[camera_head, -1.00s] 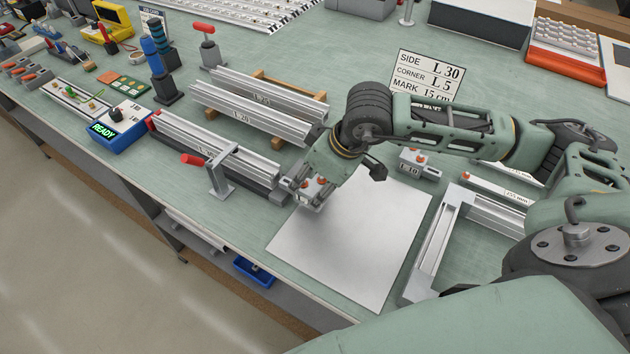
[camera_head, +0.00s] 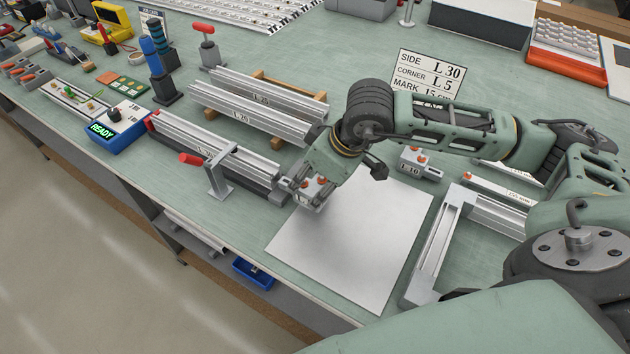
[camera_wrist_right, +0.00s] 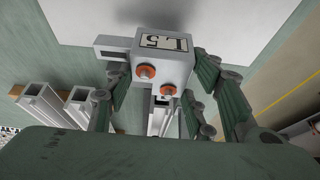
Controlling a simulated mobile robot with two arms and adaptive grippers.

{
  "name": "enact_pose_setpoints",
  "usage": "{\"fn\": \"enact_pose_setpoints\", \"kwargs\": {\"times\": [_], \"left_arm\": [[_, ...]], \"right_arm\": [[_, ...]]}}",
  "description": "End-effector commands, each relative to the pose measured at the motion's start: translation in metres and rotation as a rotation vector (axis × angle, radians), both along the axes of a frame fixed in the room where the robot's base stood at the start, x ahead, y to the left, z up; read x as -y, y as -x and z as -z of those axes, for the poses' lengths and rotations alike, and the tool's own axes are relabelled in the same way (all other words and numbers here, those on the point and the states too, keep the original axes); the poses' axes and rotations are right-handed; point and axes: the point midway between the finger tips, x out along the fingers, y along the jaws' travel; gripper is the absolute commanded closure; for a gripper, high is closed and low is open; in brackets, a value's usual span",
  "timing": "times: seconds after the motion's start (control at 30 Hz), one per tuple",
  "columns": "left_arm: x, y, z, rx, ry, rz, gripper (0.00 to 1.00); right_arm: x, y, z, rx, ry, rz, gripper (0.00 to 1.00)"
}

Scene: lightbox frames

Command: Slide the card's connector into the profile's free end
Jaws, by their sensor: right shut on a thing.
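The card (camera_head: 428,75) stands at the back and reads SIDE L 30, CORNER L 5, MARK 15 cm. My right gripper (camera_head: 306,190) is shut on the L 5 connector (camera_wrist_right: 173,66), a grey corner block with two orange-ringed screws and an arm pointing left in the wrist view. The connector also shows in the head view (camera_head: 318,192). The aluminium profile (camera_head: 220,157) lies clamped on the bench, its free end close to the connector. In the wrist view the slotted profile (camera_wrist_right: 157,122) is right below the connector; whether they touch, I cannot tell. My left gripper is not in view.
A red-handled clamp (camera_head: 218,178) stands at the profile's front side. Spare profiles (camera_head: 250,112) lie on wooden supports behind. A white sheet (camera_head: 350,245) covers the bench at right, with the L 10 connector (camera_head: 425,173) and a profile frame (camera_head: 432,255) beyond it.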

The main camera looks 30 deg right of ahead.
Motion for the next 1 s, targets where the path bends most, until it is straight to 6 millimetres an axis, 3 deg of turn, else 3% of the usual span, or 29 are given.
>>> {"fn": "enact_pose_setpoints", "kwargs": {"times": [1.0], "left_arm": [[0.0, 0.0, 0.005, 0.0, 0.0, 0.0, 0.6]], "right_arm": [[-0.009, -0.016, 0.0, 0.001, -0.001, 0.001, 0.79]]}}
